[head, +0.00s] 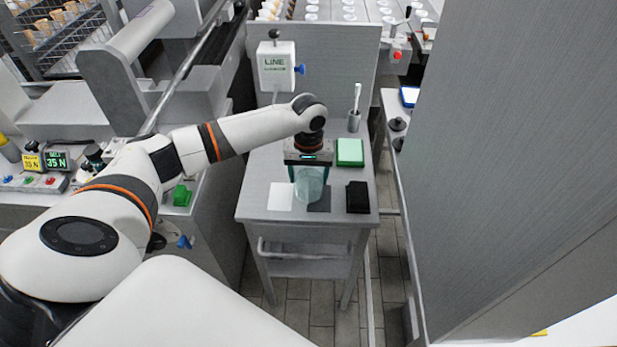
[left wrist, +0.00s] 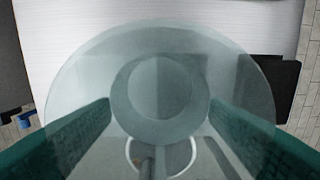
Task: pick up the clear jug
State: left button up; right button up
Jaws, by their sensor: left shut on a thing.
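The clear jug (head: 309,187) is pale, see-through and upright over the small grey table, between a white square and a dark grey square. In the left wrist view the jug (left wrist: 160,60) fills the middle, seen from above through its round rim. My left gripper (head: 308,168) comes down on it from above, with a green finger on each side, shut on the jug. The fingers also show in the left wrist view (left wrist: 160,130). I cannot tell whether the jug's base touches the table. My right gripper is not in view.
On the table (head: 262,190) are a white square (head: 281,196), a black item (head: 357,197), a green-topped box (head: 350,152) and a cup with a brush (head: 354,120). A labelled dispenser (head: 276,66) stands behind. A tall grey panel (head: 500,150) is close on the right.

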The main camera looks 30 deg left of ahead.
pick_arm(q)
jog(key=shift+r, duration=4.25)
jog(key=s+d+r+m, duration=0.2)
jog(key=s+d+m, duration=0.4)
jog(key=s+d, duration=0.7)
jog(key=shift+s+d+r+b, duration=0.2)
jog(key=shift+s+b, duration=0.15)
jog(key=shift+s, duration=0.55)
jog(key=shift+w, duration=0.1)
